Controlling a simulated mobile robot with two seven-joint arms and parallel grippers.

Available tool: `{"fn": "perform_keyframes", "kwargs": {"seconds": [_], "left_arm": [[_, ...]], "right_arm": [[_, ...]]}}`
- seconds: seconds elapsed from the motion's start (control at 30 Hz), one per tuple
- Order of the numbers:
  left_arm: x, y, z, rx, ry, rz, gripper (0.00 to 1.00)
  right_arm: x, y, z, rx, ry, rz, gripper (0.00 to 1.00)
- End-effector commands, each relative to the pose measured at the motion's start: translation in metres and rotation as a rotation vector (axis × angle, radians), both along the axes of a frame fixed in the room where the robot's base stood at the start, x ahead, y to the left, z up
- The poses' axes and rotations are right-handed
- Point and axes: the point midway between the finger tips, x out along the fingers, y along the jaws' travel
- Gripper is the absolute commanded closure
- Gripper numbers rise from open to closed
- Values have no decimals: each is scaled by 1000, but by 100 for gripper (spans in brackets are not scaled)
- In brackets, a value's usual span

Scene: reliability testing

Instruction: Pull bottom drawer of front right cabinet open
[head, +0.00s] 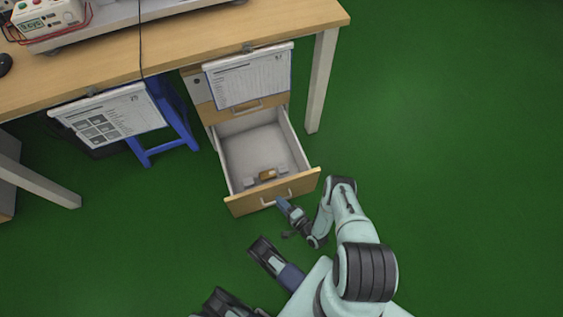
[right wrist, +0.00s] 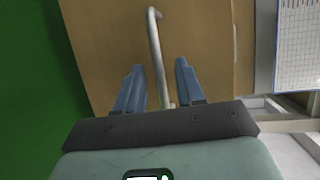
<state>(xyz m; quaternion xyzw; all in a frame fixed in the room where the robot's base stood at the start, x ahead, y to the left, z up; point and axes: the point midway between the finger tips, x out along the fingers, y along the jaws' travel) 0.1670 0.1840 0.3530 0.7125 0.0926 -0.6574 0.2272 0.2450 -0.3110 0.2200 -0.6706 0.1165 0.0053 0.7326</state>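The front right cabinet (head: 193,86) stands under the desk in the head view. Its lower drawer (head: 232,203) is pulled well out, with its white inside showing. The wooden front carries a pale bar handle (head: 277,201), also seen in the right wrist view (right wrist: 156,50). My right gripper (head: 281,203) is at this handle. In the right wrist view its two blue-grey fingers (right wrist: 158,75) stand apart on either side of the bar, with gaps visible.
A small brown and grey item (head: 266,175) lies in the drawer. A closed upper drawer (head: 238,113) is above, partly covered by a hanging paper sheet (head: 248,77). A blue stool (head: 176,125) stands left of the cabinet. The green floor (head: 450,150) to the right is clear.

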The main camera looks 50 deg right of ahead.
Motion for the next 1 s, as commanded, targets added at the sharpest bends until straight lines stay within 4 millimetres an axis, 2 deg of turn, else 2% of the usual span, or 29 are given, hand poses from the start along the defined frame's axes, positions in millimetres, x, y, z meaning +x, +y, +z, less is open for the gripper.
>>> {"fn": "perform_keyframes", "kwargs": {"seconds": [0.27, 0.37, 0.47, 0.8, 1.0], "left_arm": [[0, 0, 0, 0, -1, 0, 57], [3, 0, 3, 1, -11, 0, 57], [10, -2, 10, 2, -35, -2, 57], [41, -6, 38, 7, -137, -7, 57], [47, -8, 46, 7, -160, -10, 57]], "right_arm": [[-1, 1, 0, 1, 2, 0, 63], [-8, 2, 1, 2, 4, 0, 63], [-23, 4, 4, 3, 5, -1, 63], [-96, 15, 18, 2, 4, -2, 63], [-123, 19, 22, 1, 3, -1, 63]]}}
